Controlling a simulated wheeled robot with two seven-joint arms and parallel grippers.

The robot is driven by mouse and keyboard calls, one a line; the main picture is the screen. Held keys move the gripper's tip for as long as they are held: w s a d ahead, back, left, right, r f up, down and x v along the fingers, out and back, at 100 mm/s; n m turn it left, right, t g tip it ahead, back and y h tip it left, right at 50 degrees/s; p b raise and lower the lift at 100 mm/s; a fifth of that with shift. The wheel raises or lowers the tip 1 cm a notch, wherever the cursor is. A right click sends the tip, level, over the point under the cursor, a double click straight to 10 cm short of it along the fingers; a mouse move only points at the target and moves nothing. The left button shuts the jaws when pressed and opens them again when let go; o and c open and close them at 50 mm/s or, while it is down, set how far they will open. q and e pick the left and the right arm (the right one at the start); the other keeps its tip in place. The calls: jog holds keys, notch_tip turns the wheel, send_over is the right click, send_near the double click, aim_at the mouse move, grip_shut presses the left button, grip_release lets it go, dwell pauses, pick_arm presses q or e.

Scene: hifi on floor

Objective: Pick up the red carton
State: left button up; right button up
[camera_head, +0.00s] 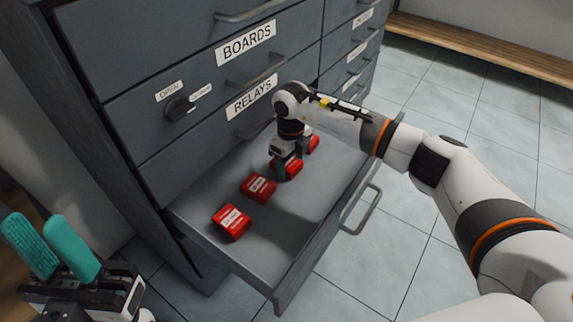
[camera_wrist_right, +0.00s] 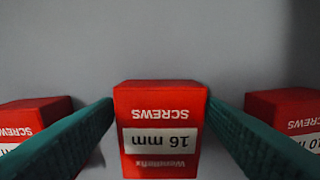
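Several red cartons lie in the open drawer. In the right wrist view a red carton marked "SCREWS 16 mm" (camera_wrist_right: 160,105) is in the middle, between the teal fingers of my right gripper (camera_wrist_right: 160,112). The fingertips are spread, one on each side close to its edges; I cannot tell whether they touch it. In the head view my right gripper (camera_head: 284,168) is low in the drawer beside a red carton (camera_head: 293,168) that it partly hides. My left gripper (camera_head: 50,240) is open and empty at the lower left, outside the drawer.
Other red cartons (camera_head: 231,222) (camera_head: 258,188) (camera_head: 314,143) lie in a row in the drawer (camera_head: 285,235); two flank the middle one in the wrist view (camera_wrist_right: 40,112) (camera_wrist_right: 285,105). The grey cabinet (camera_head: 120,90) rises behind. Tiled floor (camera_head: 370,270) is clear at the right.

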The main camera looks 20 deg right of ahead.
jog(key=c, duration=0.8)
jog(key=shift+r, duration=0.1)
